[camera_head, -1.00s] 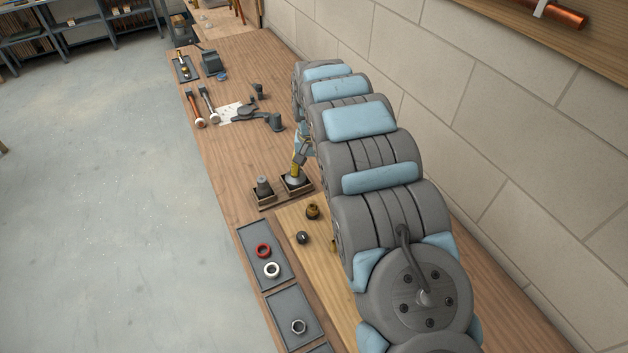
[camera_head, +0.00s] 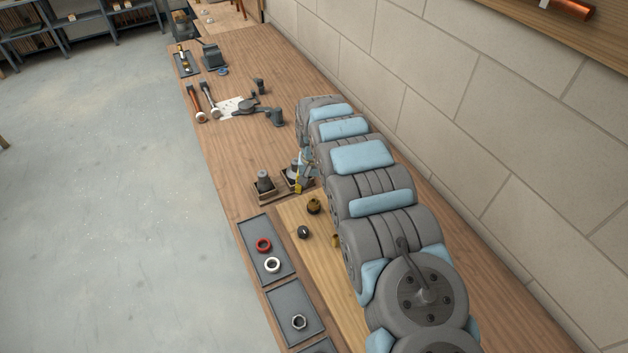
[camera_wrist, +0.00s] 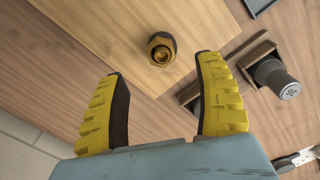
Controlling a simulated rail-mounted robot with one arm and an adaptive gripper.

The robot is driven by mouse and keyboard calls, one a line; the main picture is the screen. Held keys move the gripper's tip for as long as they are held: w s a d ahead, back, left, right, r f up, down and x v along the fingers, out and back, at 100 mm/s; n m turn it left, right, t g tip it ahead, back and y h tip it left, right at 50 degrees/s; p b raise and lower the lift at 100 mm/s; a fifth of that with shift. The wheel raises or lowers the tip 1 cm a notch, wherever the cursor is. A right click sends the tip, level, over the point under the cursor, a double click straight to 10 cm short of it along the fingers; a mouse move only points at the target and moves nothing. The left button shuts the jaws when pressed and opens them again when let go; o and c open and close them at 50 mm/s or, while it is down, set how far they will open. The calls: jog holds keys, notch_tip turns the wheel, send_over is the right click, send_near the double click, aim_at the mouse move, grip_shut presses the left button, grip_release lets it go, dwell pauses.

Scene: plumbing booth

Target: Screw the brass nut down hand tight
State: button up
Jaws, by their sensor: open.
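A brass nut (camera_head: 314,206) with a hexagonal outline sits on the pale wooden board. In the wrist view the nut (camera_wrist: 161,48) is ahead of my fingers, with its round opening facing up; I cannot tell whether it sits on a fitting. My gripper (camera_wrist: 160,72) is open and empty, its two yellow fingers well apart and neither touching the nut. In the head view my gripper (camera_head: 299,184) is by the holders behind the nut, partly hidden by my arm. A smaller brass piece (camera_head: 336,241) shows beside my arm.
A dark cylinder (camera_wrist: 276,82) stands in a square holder near my right finger. A black ring (camera_head: 303,232) lies on the board. Trays hold a red ring (camera_head: 264,245), a white ring (camera_head: 272,265) and a metal ring (camera_head: 299,322). A wall runs along the right.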

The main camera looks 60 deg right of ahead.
aim_at(314, 202)
jog(key=shift+f, duration=2.6)
jog(key=shift+f+b, duration=0.55)
jog(key=shift+f, duration=0.55)
grip_shut()
jog(key=shift+m+p, duration=0.45)
jog(key=shift+m, duration=0.15)
